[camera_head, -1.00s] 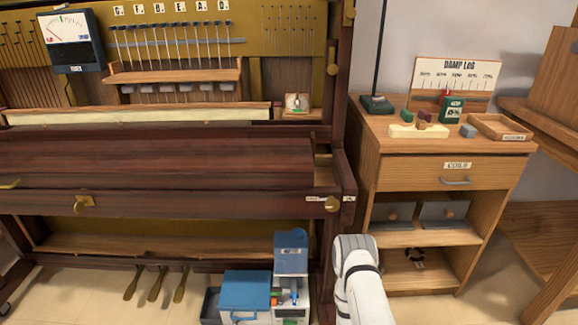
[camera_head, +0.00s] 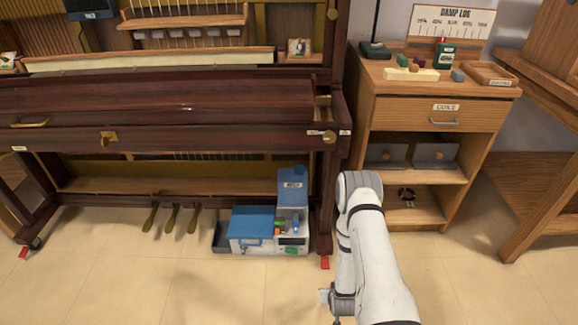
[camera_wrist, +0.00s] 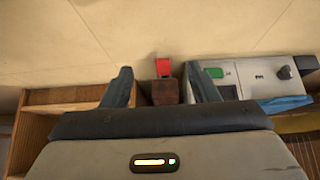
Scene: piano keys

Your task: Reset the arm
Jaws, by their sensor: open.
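My white arm (camera_head: 372,250) rises at the lower right of the head view, in front of the gap between the piano (camera_head: 160,105) and the wooden cabinet (camera_head: 440,112). Its upper joint is bent, and a dark joint shows near the bottom edge. My gripper (camera_wrist: 158,68) shows in the wrist view with its two dark fingers spread apart and nothing held. A red wedge at a dark wooden foot (camera_wrist: 164,91) shows between and beyond the fingers. I cannot make out the fingers in the head view.
A blue and white machine (camera_head: 262,228) stands on the floor beside the piano's right leg. A red wedge (camera_head: 325,262) lies at that leg. Small blocks and a tray (camera_head: 490,75) sit on the cabinet. The tiled floor (camera_head: 130,285) in front is clear.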

